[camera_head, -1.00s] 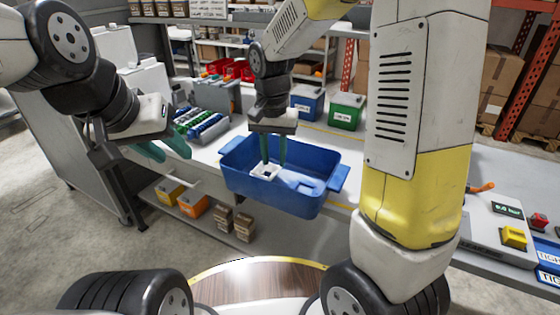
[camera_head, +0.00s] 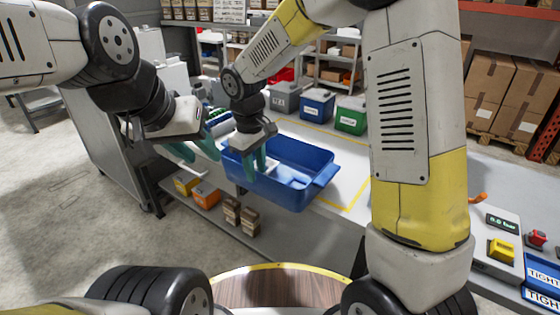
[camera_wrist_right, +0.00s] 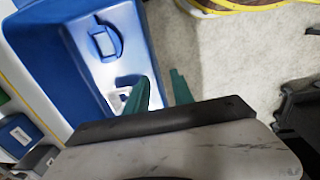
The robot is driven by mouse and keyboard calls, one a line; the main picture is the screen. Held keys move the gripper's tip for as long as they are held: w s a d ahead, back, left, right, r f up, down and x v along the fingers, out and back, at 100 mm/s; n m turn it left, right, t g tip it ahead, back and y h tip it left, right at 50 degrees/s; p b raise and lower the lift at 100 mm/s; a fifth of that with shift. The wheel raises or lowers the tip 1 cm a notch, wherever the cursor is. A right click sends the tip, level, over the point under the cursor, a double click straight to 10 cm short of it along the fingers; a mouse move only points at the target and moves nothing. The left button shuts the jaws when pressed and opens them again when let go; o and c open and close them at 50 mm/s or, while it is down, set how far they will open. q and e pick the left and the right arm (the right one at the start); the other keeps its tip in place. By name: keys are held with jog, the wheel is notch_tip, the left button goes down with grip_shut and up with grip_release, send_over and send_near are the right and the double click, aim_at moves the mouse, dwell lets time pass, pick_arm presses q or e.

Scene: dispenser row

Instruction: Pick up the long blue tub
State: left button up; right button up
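The long blue tub (camera_head: 300,188) stands on the white bench, open side up. It fills the left of the right wrist view (camera_wrist_right: 60,60). A small white object (camera_wrist_right: 117,98) lies inside it. My right gripper (camera_head: 254,165) points down at the tub's near left part with its fingers apart. In the right wrist view, one finger is over the tub and the other over the floor side, with the tub's edge between them in the picture; contact is unclear. My left gripper (camera_head: 194,150) is open and empty, left of the tub. The tub's left end is partly hidden.
Grey (camera_head: 284,97), blue (camera_head: 317,105) and green (camera_head: 350,115) bins stand behind the tub. Small orange (camera_head: 205,196) and brown boxes sit on the shelf below.

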aim_at(257, 194)
jog(key=f, duration=0.2)
jog(key=w+f, duration=0.1)
jog(key=f, duration=0.5)
jog(key=shift+w+a, duration=0.2)
jog(key=shift+w, duration=0.15)
grip_shut()
jog(key=shift+r, duration=0.1)
dwell(0.9)
